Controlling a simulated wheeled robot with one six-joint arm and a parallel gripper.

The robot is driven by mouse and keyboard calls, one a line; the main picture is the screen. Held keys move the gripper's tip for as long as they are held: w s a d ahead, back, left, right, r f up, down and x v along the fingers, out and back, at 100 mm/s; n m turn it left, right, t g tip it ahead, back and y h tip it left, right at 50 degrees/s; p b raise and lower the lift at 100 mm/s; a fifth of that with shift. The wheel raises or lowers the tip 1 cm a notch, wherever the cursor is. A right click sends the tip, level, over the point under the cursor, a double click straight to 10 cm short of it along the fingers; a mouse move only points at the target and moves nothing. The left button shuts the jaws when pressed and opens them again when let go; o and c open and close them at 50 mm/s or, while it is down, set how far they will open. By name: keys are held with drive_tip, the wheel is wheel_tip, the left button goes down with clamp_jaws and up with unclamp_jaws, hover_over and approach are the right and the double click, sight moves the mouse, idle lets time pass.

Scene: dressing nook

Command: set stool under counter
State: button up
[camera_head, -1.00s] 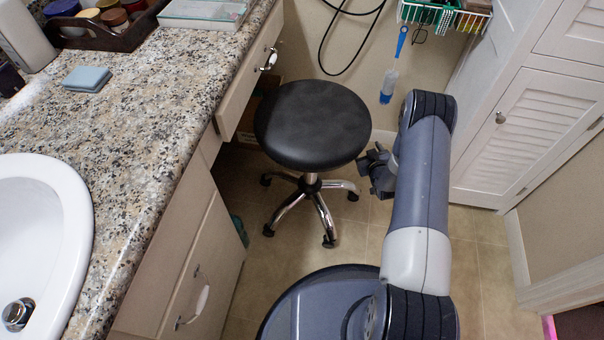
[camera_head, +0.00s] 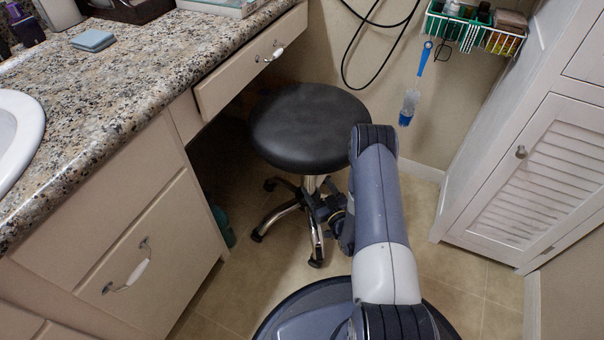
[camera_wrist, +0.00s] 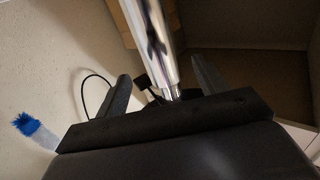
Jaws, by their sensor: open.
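The stool has a round black seat (camera_head: 311,128) and a chrome post on a wheeled star base. It stands on the tiled floor in front of the opening under the granite counter (camera_head: 115,75), its seat partly beneath the drawer's level. My gripper (camera_head: 325,206) is low beside the post, below the seat, partly hidden by my arm. In the wrist view my gripper (camera_wrist: 160,70) is open, with one finger on each side of the chrome post (camera_wrist: 155,35). Whether the fingers touch the post cannot be told.
A drawer (camera_head: 250,70) overhangs the dark opening. A lower cabinet (camera_head: 130,240) bounds it at the left. A louvred white cabinet (camera_head: 530,170) stands at the right. A blue brush (camera_head: 410,100) and black cable (camera_head: 345,60) hang on the back wall. Floor (camera_head: 450,275) is clear at the right.

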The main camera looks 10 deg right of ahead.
drive_tip(key=b+x, duration=0.2)
drive_tip(key=x, duration=0.7)
drive_tip(key=shift+b, duration=0.35)
drive_tip(key=shift+c, duration=0.2)
